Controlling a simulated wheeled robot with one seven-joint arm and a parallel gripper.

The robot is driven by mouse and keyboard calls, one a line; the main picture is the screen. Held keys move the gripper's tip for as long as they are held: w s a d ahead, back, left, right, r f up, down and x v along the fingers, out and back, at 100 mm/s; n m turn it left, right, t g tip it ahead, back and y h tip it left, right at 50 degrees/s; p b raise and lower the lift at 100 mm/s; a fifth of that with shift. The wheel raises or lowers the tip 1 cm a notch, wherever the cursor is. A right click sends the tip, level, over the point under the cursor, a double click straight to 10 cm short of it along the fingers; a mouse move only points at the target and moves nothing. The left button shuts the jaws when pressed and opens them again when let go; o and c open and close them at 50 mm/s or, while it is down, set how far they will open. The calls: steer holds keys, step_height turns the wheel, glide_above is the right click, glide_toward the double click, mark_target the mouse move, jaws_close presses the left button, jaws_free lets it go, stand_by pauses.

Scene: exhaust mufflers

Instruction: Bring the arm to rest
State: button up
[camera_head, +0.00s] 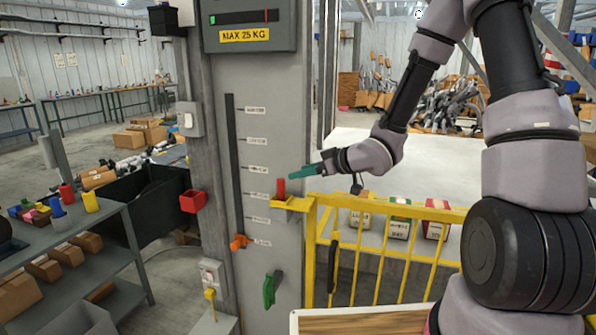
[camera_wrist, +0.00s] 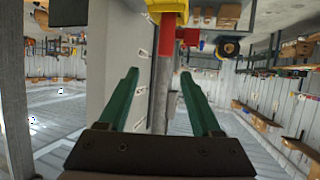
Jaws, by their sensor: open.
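My gripper (camera_head: 300,162) is held out in the air in front of the tall grey panel (camera_head: 275,115), at the end of my arm that comes in from the right. Its two green fingers are spread apart in the wrist view (camera_wrist: 158,76), with nothing held between them. A red block or handle (camera_head: 281,188) stands on a yellow bracket (camera_head: 292,204) just below and left of the fingers. The red piece (camera_wrist: 168,38) also shows in the wrist view, beyond the fingertips. It looks apart from them.
The panel has a labelled vertical slot, an orange knob (camera_head: 239,241) and a green lever (camera_head: 269,289). A yellow railing (camera_head: 388,209) runs right below my gripper. Behind it several boxes sit by a pale surface (camera_head: 432,160). A grey bench (camera_head: 62,235) stands at left.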

steer(key=s+d+r+m+t+h, duration=0.1)
steer(key=s+d+r+m+h, duration=0.1)
steer(key=d+r+m+h, duration=0.45)
steer(key=s+d+r+m+h, duration=0.2)
steer(key=d+r+h, duration=0.2)
steer(key=d+r, duration=0.6)
steer(key=s+d+r+m+g+y, duration=0.1)
steer(key=s+d+r+m, duration=0.1)
steer(key=s, duration=0.7)
steer(key=s+d+r+m+y, duration=0.1)
steer(key=s+r+m, duration=0.2)
steer(key=s, duration=0.7)
steer(key=shift+d+r+m+g, duration=0.3)
steer(key=shift+d+m+g, duration=0.1)
steer(key=shift+m, duration=0.35)
